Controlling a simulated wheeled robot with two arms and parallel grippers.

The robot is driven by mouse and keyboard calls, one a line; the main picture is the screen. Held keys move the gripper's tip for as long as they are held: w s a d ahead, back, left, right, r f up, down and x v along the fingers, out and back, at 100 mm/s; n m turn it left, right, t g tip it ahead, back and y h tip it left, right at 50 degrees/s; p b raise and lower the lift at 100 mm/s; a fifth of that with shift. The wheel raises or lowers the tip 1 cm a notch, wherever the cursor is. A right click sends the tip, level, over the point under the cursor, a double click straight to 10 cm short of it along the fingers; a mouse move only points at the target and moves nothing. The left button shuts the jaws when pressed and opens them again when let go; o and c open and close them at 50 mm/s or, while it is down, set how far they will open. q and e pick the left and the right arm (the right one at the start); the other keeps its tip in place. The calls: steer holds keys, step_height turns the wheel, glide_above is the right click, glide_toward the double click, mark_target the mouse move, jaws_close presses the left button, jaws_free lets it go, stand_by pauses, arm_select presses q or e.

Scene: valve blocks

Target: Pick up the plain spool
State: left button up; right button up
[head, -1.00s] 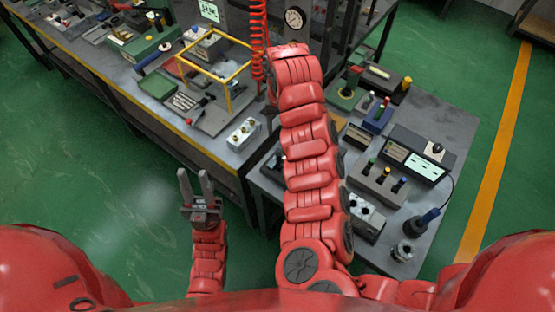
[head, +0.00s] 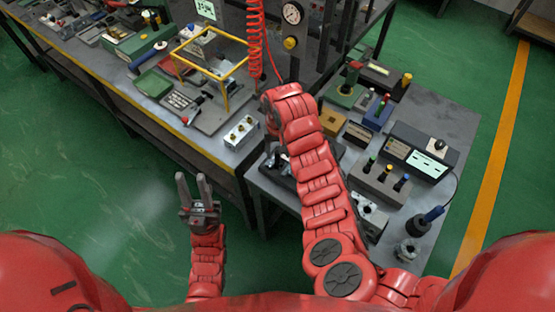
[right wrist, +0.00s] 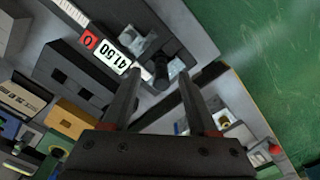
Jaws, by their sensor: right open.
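My right arm reaches over the small grey bench in the head view, and its wrist hides its gripper there. No spool is clearly identifiable elsewhere. My left gripper (head: 192,180) is open and empty above the green floor.
A block with colour-topped black pins (head: 380,184), a meter box (head: 418,152) and a metal fitting (head: 407,251) stand on the grey bench (head: 445,125). The left workbench carries a yellow frame (head: 222,68) and a silver block (head: 241,132). A red coiled hose (head: 255,50) hangs close behind my right wrist.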

mark_target(277, 158)
steer(key=shift+w+f+p, duration=0.1)
steer(key=shift+f+p, duration=0.65)
steer(key=shift+f, duration=1.2)
steer(key=shift+a, duration=0.1)
jaws_close()
